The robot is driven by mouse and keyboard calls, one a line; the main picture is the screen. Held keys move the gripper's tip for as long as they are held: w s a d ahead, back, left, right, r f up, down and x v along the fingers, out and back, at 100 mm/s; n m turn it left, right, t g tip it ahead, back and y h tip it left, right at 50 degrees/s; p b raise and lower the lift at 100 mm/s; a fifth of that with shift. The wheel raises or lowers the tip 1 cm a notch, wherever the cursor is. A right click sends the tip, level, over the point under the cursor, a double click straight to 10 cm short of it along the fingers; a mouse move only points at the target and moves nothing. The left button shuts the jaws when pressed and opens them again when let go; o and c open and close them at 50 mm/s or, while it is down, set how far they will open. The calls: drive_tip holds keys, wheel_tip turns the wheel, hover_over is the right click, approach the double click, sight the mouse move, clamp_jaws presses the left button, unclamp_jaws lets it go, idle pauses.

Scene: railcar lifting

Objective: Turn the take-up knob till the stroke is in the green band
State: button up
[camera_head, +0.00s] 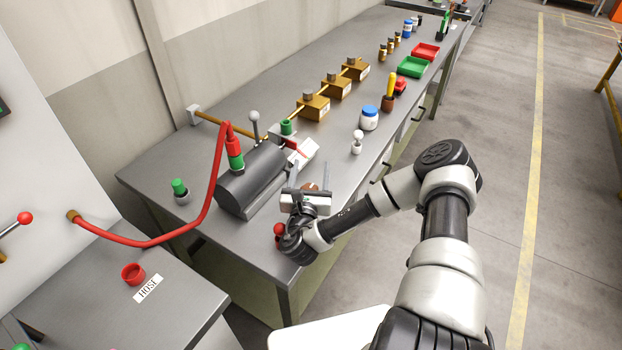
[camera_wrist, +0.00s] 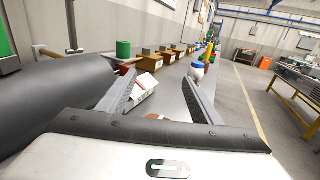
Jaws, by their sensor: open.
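My gripper (camera_head: 311,174) is open and empty over the front of the bench, beside a dark grey cylinder unit (camera_head: 252,180). Its two fingers also show in the wrist view (camera_wrist: 160,82), apart, with a white labelled box face (camera_wrist: 143,90) beyond the left finger. That white box (camera_head: 303,150) has a red part beside it; I cannot read a stroke scale or green band. A small brown-red round piece (camera_head: 311,187) shows between the fingers, mostly hidden by my gripper. A red ball (camera_head: 278,229) shows beside my wrist. I cannot tell which is the take-up knob.
A red hose (camera_head: 212,190) runs from the unit to the left cabinet. Brown blocks (camera_head: 313,107), a blue-lidded jar (camera_head: 369,118) and red and green trays (camera_head: 412,66) stand farther along the bench (camera_head: 235,95).

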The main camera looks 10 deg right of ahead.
wheel_tip(320, 180, up, 6)
idle(0.5)
